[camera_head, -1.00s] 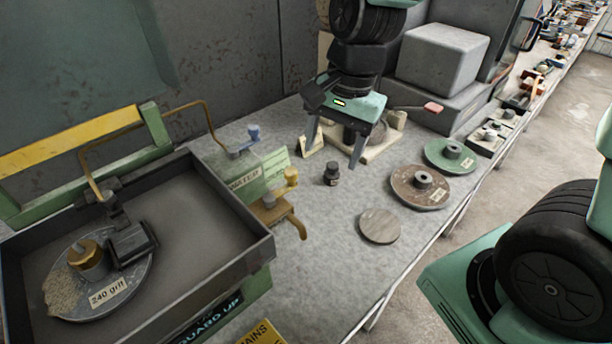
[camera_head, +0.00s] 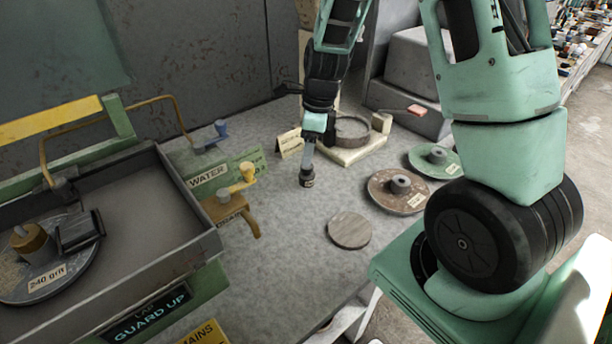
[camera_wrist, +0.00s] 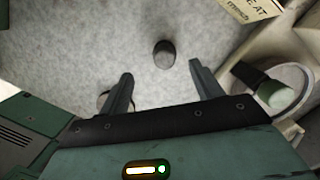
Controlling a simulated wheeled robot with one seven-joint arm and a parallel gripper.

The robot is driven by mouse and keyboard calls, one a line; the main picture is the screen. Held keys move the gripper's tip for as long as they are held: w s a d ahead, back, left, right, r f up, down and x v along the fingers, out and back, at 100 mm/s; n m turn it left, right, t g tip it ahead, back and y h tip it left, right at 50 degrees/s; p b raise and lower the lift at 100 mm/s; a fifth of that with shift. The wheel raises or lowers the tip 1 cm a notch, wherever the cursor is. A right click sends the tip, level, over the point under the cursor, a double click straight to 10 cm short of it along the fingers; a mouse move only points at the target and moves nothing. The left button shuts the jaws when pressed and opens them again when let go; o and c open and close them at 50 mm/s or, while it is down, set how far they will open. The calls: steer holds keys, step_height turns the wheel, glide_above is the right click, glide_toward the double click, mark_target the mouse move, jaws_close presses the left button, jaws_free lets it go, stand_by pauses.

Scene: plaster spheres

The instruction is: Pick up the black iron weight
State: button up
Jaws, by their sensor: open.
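The black iron weight (camera_head: 307,178) is a small dark cylinder with a knob, standing on the grey bench top. It also shows in the wrist view (camera_wrist: 163,54), just beyond the fingertips and centred between them. My gripper (camera_head: 309,160) points down over the weight in the head view, with its fingers near the top of it. In the wrist view my gripper (camera_wrist: 161,72) has its two fingers spread with only bench between them. Whether a finger touches the weight I cannot tell.
A ring on a cream base (camera_head: 352,132) stands behind, close on the right in the wrist view. A cream card (camera_head: 289,143) stands left of it. Brown (camera_head: 385,199) and green (camera_head: 421,160) discs and a flat grey disc (camera_head: 349,230) lie right. A grey tray (camera_head: 190,160) is left.

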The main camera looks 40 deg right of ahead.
mark_target(306, 172)
steer(key=f, duration=0.4)
steer(key=shift+w+a+f, duration=0.1)
steer(key=shift+w+a, duration=0.1)
steer(key=shift+w, duration=0.05)
steer(key=shift+w+d+f+p, duration=0.15)
steer(key=shift+f+p, duration=0.1)
steer(key=shift+f, duration=1.05)
steer(key=shift+w+a+f+p, duration=0.1)
steer(key=shift+f+p, duration=0.1)
steer(key=shift+f, duration=1.1)
jaws_close()
steer(key=shift+r, duration=0.15)
